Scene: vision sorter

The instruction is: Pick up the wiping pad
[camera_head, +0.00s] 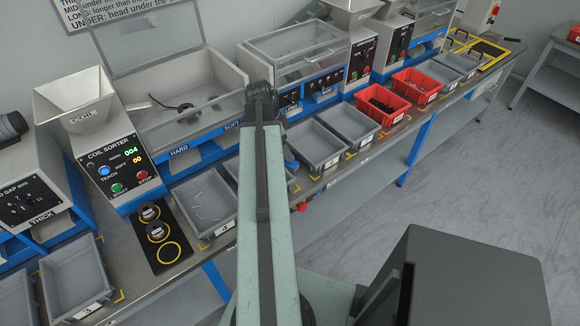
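I cannot make out a wiping pad for certain in the head view. A small dark object (186,107) with a thin dark strip beside it lies in the open, clear-lidded chamber behind the coil sorter (110,150); I cannot tell what it is. My arm rises through the middle of the picture to a dark joint in front of the bench. It hides part of the bench and bins behind it. My gripper does not show, so its state and anything in it are hidden.
The long bench holds grey bins (316,143), red bins (382,103) and several sorting machines. A black plate with yellow rings (168,252) carries small round parts. A yellow-edged tray (488,53) sits at the far end. The floor (470,185) at right is clear.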

